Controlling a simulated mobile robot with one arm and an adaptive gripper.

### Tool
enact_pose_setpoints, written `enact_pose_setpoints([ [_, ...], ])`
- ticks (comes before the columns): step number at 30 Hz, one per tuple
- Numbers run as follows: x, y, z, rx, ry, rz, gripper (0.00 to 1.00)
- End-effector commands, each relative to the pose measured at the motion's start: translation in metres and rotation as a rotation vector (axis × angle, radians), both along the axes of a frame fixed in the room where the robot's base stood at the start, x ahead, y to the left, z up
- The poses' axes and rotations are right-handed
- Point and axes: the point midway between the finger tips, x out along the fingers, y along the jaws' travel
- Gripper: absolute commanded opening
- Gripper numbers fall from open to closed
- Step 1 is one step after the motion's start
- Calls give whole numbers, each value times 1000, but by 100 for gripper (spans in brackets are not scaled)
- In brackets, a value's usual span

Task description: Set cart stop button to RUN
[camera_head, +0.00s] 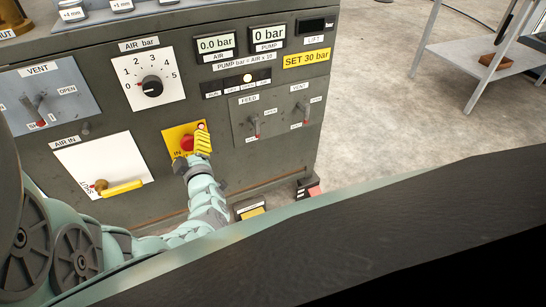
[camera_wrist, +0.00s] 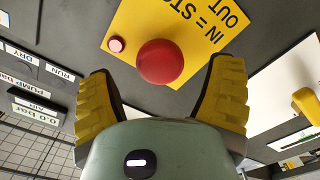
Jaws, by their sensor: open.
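The red mushroom stop button (camera_wrist: 160,62) sits on a yellow plate (camera_wrist: 205,25) lettered "IN = STO…" and "OUT", the rest cut off. In the head view the button (camera_head: 187,143) shows on the cart's front, partly behind my gripper (camera_head: 199,145). A small pinkish-red lamp (camera_wrist: 117,44) is beside the button, on the plate. In the wrist view my gripper (camera_wrist: 165,68) is open, its yellow ribbed fingers on either side of the button with a gap to each. I cannot tell whether the button is in or out.
The grey cart front carries an AIR knob (camera_head: 151,86) above, a yellow AIR IN handle (camera_head: 122,188) at lower left, and FEED and VENT levers (camera_head: 254,127) at right. A pedal-like block (camera_head: 250,209) is on the floor.

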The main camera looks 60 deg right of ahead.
Motion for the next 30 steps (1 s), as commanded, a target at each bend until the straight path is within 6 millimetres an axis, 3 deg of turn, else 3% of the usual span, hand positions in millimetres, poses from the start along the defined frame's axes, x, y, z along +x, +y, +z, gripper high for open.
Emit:
enact_pose_setpoints([
  [7, 16, -10, -2, 1, 1, 0, 81],
  [19, 20, -12, 0, 0, 1, 1, 83],
  [30, 20, -12, -1, 1, 1, 0, 45],
])
